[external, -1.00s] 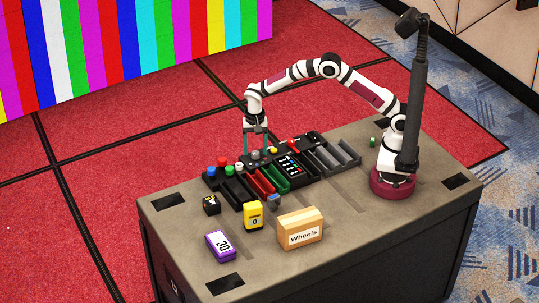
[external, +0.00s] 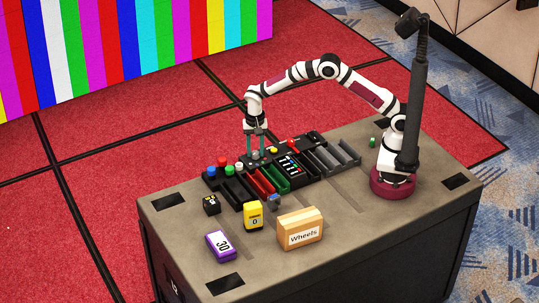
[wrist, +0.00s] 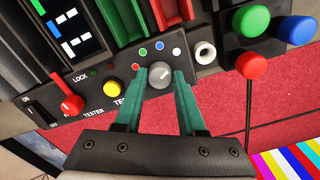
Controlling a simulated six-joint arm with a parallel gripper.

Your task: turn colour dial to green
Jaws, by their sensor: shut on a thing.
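The colour dial is a small round grey knob (wrist: 160,74) on a dark panel, with red, green, blue and white dots in an arc around its far side. The green dot (wrist: 143,53) is at the upper left of the knob. My gripper (wrist: 161,79) has its two teal fingers on either side of the knob and is shut on it. The knob's pointer mark is too small to read surely. In the external view my gripper (external: 256,150) reaches down to the panel; its fingers partly hide the dial there.
A yellow button (wrist: 111,89) and a red lever (wrist: 72,104) sit left of the dial. Bins, a Wheels box (external: 301,229) and a yellow box (external: 253,215) stand on the table.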

